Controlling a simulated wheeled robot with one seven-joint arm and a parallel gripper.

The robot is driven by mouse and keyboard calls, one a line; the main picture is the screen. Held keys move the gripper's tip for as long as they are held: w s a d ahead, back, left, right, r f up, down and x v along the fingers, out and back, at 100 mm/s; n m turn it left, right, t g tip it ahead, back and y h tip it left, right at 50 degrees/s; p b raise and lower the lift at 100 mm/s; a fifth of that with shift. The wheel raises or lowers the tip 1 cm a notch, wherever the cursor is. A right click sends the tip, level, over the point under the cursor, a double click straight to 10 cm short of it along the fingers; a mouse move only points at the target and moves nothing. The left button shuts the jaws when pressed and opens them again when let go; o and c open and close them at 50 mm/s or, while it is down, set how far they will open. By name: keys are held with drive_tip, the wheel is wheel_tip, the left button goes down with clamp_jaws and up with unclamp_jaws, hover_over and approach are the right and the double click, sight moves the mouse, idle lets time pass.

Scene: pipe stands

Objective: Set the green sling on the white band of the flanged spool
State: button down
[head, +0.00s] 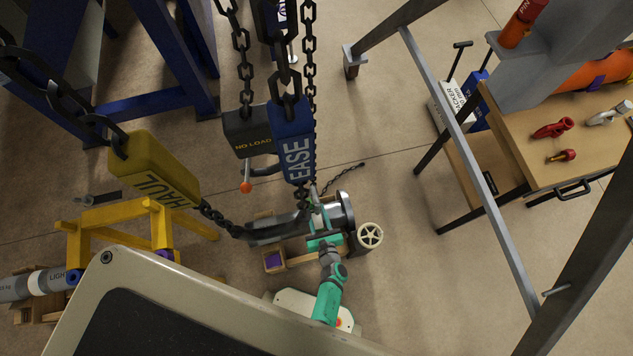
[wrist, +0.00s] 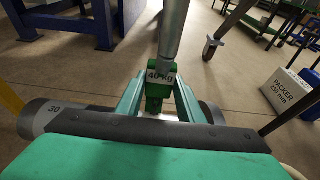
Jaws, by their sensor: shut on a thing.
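The flanged spool (head: 275,229) lies across low wooden supports in the head view, with its round flange (head: 347,210) at the right end. In the wrist view its grey body (wrist: 45,116) passes behind my gripper. My gripper (wrist: 157,88) is over the spool, its two teal fingers shut on the green sling (wrist: 155,92), whose block reads "40 kg". My gripper (head: 319,222) also shows at the spool in the head view. A pale patch shows below the sling block, perhaps the white band; I cannot tell whether the sling touches it.
Chains hang close to the spool, with a blue EASE block (head: 290,140), a dark NO LOAD block (head: 250,132) and a yellow HAUL block (head: 153,168). A handwheel (head: 369,235) stands right of the spool.

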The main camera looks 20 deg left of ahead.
sight(318, 223)
drive_tip(key=shift+w+f, duration=0.1)
drive_tip(key=shift+f, duration=0.25)
idle(0.3)
drive_tip(key=shift+f, duration=1.35)
drive_tip(key=shift+f, duration=1.5)
